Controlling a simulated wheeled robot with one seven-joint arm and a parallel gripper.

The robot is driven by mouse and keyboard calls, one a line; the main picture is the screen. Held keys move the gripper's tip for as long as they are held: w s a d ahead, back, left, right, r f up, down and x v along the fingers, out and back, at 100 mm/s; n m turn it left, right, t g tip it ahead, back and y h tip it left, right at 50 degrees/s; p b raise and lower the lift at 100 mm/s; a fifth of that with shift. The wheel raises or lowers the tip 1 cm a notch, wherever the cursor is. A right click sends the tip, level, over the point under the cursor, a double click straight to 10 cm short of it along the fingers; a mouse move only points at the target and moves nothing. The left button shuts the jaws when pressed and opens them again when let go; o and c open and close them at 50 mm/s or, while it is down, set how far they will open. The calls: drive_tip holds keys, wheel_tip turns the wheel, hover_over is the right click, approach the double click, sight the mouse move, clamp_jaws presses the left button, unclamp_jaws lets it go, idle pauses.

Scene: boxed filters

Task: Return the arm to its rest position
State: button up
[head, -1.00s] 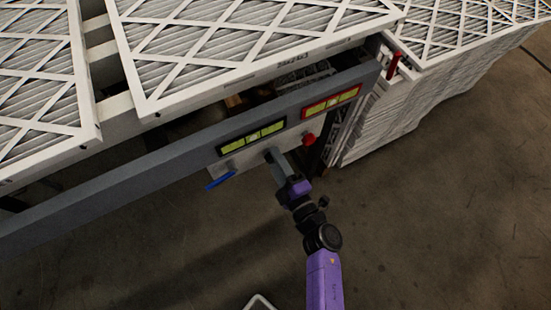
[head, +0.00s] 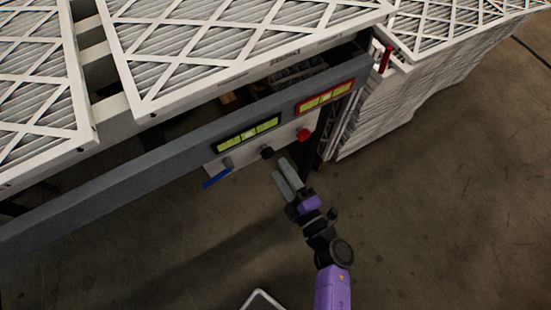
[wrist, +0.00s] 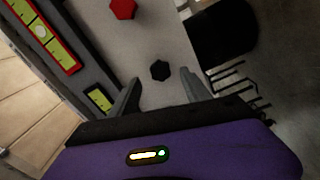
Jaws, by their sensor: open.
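My gripper (head: 283,170) is open and empty in the head view, just in front of and below a control panel (head: 236,160) on a grey beam. My purple arm reaches up to it from the bottom of the picture. A black knob (head: 267,153) on the panel is just beyond the fingertips, with a visible gap. In the wrist view the two fingers (wrist: 160,92) stand apart, and the black knob (wrist: 160,70) shows between and beyond them. Nothing is held.
A red knob (head: 303,135) and a blue lever (head: 216,178) flank the black knob. Green displays (head: 247,134) sit above. White-framed filters (head: 230,45) lie on top; a stack of filters (head: 410,105) stands at right. The floor (head: 430,230) at lower right is clear.

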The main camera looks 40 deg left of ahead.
drive_tip(key=shift+v, duration=0.9)
drive_tip(key=w+d+r+m+t, duration=0.2)
drive_tip(key=w+r+m+t, duration=0.1)
drive_tip(key=w+r+m, duration=0.15)
drive_tip(key=s+d+r+m+t+h, duration=0.2)
drive_tip(key=d+r+m+t+h, duration=0.35)
drive_tip(key=d+m, duration=0.4)
drive_tip(key=s+d+r+m+h, duration=0.5)
drive_tip(key=s+d+m, duration=0.2)
drive_tip(key=s+d, duration=0.4)
drive_tip(key=s+d+r+m+h, duration=0.5)
drive_tip(key=s+d+m+h, duration=0.1)
drive_tip(key=s+d, duration=0.5)
drive_tip(key=shift+s+d+m+g, duration=0.35)
drive_tip(key=shift+d+m, duration=0.35)
drive_tip(key=shift+d, duration=0.15)
